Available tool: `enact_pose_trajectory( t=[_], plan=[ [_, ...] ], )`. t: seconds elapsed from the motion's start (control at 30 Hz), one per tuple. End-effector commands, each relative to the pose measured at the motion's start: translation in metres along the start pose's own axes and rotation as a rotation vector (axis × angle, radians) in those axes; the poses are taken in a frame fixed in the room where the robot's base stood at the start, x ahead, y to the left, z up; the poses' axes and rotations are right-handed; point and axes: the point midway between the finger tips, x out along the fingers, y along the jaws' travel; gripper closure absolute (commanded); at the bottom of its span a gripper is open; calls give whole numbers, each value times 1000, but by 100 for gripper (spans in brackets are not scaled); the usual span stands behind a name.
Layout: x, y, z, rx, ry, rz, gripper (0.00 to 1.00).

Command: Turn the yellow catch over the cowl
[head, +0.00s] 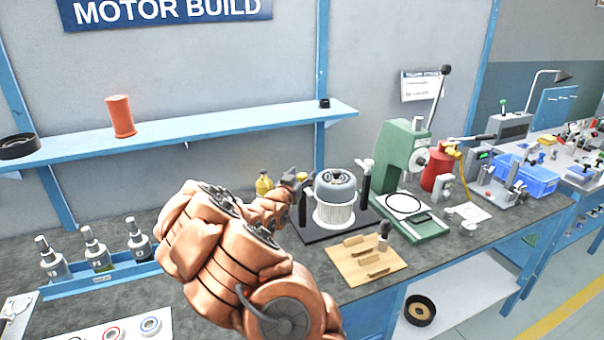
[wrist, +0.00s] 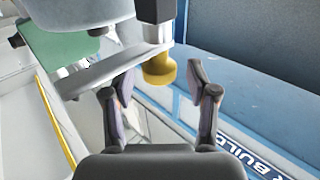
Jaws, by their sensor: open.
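The grey cowl (head: 336,183) sits on a white finned body on a black base, between two black posts. The yellow catch (head: 303,177) shows at the top of the left post, partly hidden by my gripper (head: 294,181). In the wrist view the yellow catch (wrist: 160,70) is a short yellow knob at the end of a black post. My gripper (wrist: 162,80) is open, with one finger on either side of the knob. I see gaps beside it, and contact does not show. Part of the grey cowl (wrist: 75,10) shows at upper left.
A green press (head: 405,160) stands right of the cowl. A wooden board (head: 365,262) with blocks lies in front. A yellow bottle (head: 264,184) is behind my arm.

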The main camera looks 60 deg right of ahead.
Motion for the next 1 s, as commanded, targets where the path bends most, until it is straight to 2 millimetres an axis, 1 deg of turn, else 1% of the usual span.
enact_pose_trajectory(
  t=[0.2,0.5,1.0],
  plan=[
    [8,1,0,0,-1,2,42],
    [9,1,1,0,-1,1,42],
    [9,0,1,0,-2,0,94]
  ],
)
